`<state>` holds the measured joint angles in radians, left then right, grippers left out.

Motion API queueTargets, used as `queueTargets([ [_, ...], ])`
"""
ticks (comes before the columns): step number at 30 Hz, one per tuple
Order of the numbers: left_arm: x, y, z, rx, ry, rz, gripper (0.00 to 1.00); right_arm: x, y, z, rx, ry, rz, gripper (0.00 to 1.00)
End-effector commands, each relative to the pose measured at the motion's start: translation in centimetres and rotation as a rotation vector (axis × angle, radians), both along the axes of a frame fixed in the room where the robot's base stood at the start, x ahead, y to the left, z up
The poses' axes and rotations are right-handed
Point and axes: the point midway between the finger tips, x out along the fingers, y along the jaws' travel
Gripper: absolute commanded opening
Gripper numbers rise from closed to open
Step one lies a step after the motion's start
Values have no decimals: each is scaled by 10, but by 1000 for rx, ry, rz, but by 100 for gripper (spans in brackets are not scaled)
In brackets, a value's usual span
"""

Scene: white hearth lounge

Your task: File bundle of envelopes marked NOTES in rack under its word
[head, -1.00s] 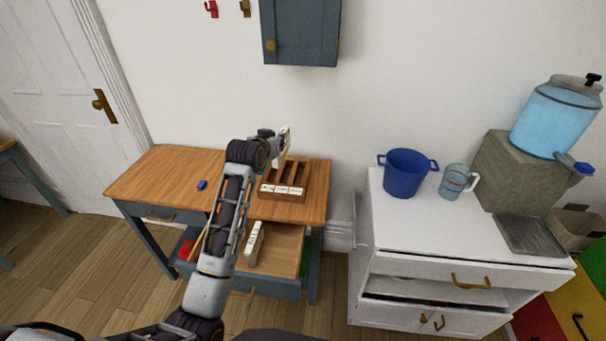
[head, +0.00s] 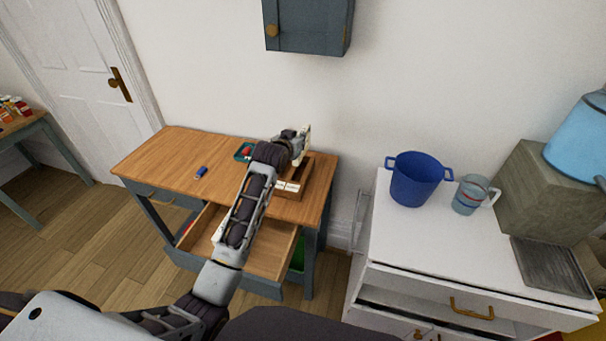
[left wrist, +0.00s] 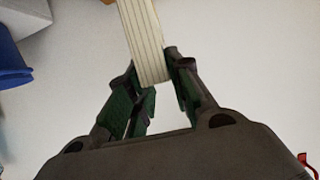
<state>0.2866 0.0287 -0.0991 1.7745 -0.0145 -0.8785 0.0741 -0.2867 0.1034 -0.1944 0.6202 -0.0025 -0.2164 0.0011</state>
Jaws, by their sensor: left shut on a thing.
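My left gripper (head: 300,137) is shut on a cream bundle of envelopes (head: 305,146) and holds it upright above the back of the wooden rack. In the left wrist view the bundle (left wrist: 143,38) shows its striped envelope edges between the fingers (left wrist: 152,88). No word on it can be read. The wooden rack (head: 309,184) stands on the desk's right part, with white labels (head: 287,186) along its front, too small to read. My arm and gripper hide its left side. My right gripper is out of view.
The desk (head: 165,156) has an open drawer (head: 268,258), partly behind my arm. A blue object (head: 201,171) and a green tray (head: 241,154) lie on the desk. A wall cabinet (head: 308,24) hangs above. A white counter (head: 390,235) with a blue pot (head: 416,180) stands right.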

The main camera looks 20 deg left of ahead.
Motion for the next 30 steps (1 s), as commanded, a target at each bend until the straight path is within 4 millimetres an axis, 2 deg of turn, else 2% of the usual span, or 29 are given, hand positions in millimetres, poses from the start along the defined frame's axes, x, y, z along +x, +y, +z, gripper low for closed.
queueTargets([
  [14, -1, 1, -2, 1, -2, 18, 0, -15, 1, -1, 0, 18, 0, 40],
  [20, -1, 1, -3, 1, -2, 18, 0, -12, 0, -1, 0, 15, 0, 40],
  [26, -1, 1, -17, 1, 1, 18, 0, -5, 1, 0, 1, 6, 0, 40],
  [30, -1, 1, -36, 1, 2, 19, 0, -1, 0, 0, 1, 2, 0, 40],
])
